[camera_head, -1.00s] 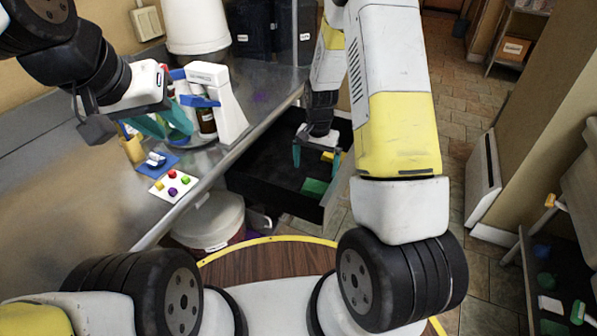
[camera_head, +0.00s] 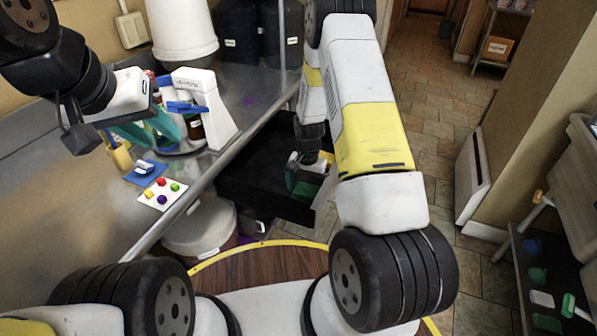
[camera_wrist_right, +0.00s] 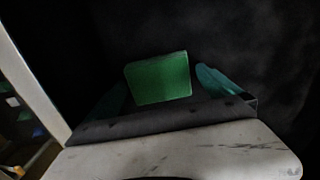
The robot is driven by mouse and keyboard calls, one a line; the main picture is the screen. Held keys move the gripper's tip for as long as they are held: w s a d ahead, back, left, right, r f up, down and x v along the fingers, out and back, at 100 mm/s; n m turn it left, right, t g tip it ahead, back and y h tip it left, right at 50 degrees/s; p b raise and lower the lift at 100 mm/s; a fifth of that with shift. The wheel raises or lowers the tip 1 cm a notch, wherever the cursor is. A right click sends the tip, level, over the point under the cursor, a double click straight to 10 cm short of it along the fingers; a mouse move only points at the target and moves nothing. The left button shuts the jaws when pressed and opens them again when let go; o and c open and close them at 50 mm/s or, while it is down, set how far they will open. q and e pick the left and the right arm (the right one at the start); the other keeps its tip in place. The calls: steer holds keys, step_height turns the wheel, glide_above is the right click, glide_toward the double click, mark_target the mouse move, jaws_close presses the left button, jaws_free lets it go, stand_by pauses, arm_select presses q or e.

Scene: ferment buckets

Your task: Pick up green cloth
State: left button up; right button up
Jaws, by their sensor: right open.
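The green cloth (camera_head: 306,190) lies on the dark floor of an open black drawer (camera_head: 262,196) below the counter. In the right wrist view the cloth (camera_wrist_right: 160,78) is a flat green square between the two teal fingers. My right gripper (camera_wrist_right: 160,88) is open and reaches down into the drawer over the cloth. In the head view this gripper (camera_head: 298,184) is partly hidden by my arm. Whether the fingers touch the cloth, I cannot tell. My left gripper (camera_head: 140,135) is above the counter, with teal fingers beside the white and blue device.
A white and blue device (camera_head: 205,110) and bottles stand on the metal counter (camera_head: 75,190). A white card with coloured dots (camera_head: 162,194) lies near the counter's edge. A lidded bucket (camera_head: 200,228) stands below. The drawer's walls surround my right gripper.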

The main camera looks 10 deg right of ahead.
steer(key=c, duration=1.3)
steer(key=shift+r, duration=0.15)
